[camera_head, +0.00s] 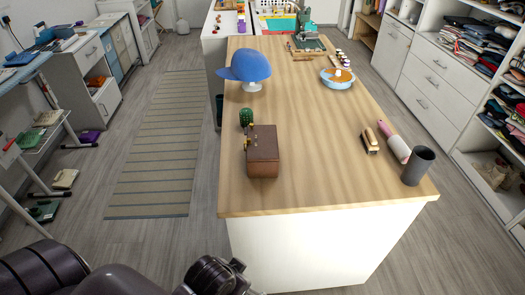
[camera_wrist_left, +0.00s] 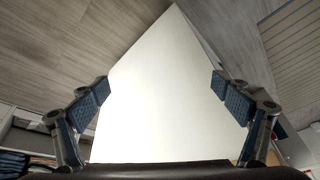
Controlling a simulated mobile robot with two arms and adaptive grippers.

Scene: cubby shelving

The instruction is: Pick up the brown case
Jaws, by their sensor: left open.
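The brown case (camera_head: 263,151) stands on the wooden table top, near its left edge, with small metal fittings on its left side. In the head view my left gripper (camera_head: 238,272) is at the bottom, below and in front of the table's near end, well apart from the case. In the left wrist view the two fingers of my left gripper (camera_wrist_left: 158,88) are spread wide with nothing between them. That view faces the table's white side panel (camera_wrist_left: 155,100), and the case does not show there. My right gripper is in neither view.
On the table (camera_head: 315,185) a cactus (camera_head: 246,117) stands just behind the case. A blue cap (camera_head: 250,66) is farther back. A brush (camera_head: 370,141), a pink-and-white roller (camera_head: 394,142) and a dark cup (camera_head: 417,166) are at the right. The near middle is clear.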

